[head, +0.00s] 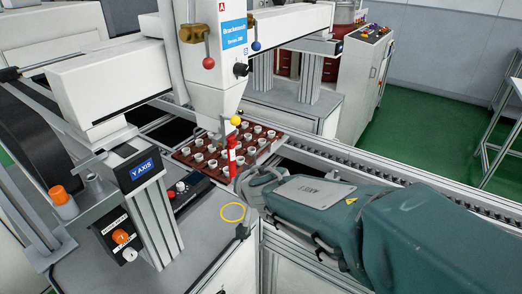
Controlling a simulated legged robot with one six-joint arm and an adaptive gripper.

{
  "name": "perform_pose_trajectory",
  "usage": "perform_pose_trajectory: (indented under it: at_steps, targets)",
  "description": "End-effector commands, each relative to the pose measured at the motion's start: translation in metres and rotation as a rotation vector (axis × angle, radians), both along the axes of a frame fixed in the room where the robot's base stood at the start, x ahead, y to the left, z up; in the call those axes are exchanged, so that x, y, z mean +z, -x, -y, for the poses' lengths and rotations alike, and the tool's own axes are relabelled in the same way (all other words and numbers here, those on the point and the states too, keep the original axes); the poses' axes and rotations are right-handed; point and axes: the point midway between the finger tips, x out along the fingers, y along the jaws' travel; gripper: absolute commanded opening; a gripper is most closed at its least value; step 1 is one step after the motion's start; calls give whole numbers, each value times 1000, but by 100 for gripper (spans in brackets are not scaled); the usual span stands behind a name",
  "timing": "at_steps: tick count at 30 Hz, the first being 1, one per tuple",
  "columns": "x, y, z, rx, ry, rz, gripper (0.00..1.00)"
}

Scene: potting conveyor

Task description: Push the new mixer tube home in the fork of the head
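The white dispensing head (212,108) hangs over the conveyor at upper centre, with its tapered lower end pointing down. A slim red upright piece with a pale band (232,158) stands just below and right of that end. It may be the mixer tube, but it is too small to be sure. The fork cannot be made out. My gripper (241,180) is at the end of my teal arm, close to the red piece's lower end. Its fingers are small and partly hidden by the arm, so I cannot tell whether they touch or hold the piece.
A brown tray (186,157) of several white pots sits on the conveyor beneath the head. Yellow (235,121), red (208,62) and blue (256,46) ball knobs are on the head.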

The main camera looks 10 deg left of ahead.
Motion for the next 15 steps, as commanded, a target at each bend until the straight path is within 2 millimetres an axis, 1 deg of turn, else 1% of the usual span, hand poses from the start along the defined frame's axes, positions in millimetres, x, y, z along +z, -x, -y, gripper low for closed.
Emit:
perform_pose_trajectory:
  at_steps: [1,3,8,11,15]
  targets:
    - [-7,-4,2,2,-45,-58,0]
    - [-12,-5,2,15,-119,-133,0]
    - [-13,-13,2,44,-311,-277,0]
    - [-8,-19,4,64,-442,-344,0]
    - [8,-32,12,97,-642,-405,0]
